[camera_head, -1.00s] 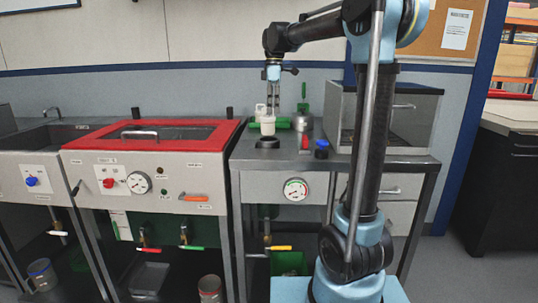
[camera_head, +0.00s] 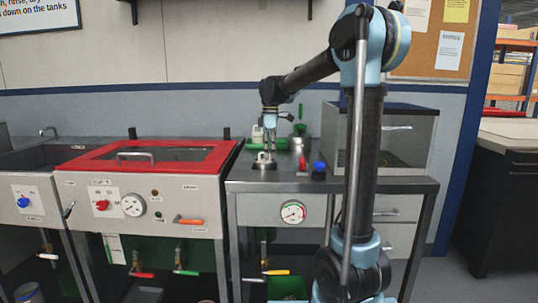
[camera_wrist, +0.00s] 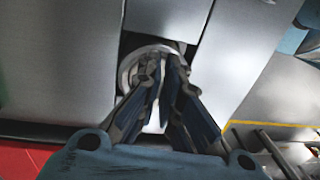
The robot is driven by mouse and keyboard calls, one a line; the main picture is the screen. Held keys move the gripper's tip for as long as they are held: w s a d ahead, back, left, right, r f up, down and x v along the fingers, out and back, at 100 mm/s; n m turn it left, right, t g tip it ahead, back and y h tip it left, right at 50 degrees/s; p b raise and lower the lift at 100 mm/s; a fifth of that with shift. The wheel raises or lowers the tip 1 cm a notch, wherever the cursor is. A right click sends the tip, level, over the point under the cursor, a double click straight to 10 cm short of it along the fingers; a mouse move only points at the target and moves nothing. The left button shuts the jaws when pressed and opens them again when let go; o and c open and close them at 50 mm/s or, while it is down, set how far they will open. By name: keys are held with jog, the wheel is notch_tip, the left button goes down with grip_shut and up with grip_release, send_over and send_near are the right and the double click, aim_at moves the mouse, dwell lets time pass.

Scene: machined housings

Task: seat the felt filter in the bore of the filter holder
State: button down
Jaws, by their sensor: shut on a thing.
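My gripper (camera_head: 265,152) points down over the steel bench and is shut on the felt filter. The pale felt filter (camera_head: 264,159) shows as a small light patch at the fingertips, mostly hidden by them. The filter holder (camera_head: 264,166) is a low dark round piece on the bench directly under it. In the wrist view the fingertips (camera_wrist: 162,60) close together inside a pale round rim (camera_wrist: 124,76) with dark around it. The fingers hide the bore, so I cannot tell how deep the filter sits.
A red-handled piece (camera_head: 303,163) and a blue-topped piece (camera_head: 319,169) stand just right of the holder. A green item (camera_head: 281,144) and a metal cup (camera_head: 298,147) are behind.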

jog(key=shift+f, duration=0.2)
jog(key=c, duration=1.8)
grip_release()
jog(key=shift+r, duration=0.2)
notch_tip(320, 180, up, 12)
jog(key=w, duration=0.1)
jog(key=shift+w, duration=0.2)
jog(key=shift+d+f, duration=0.1)
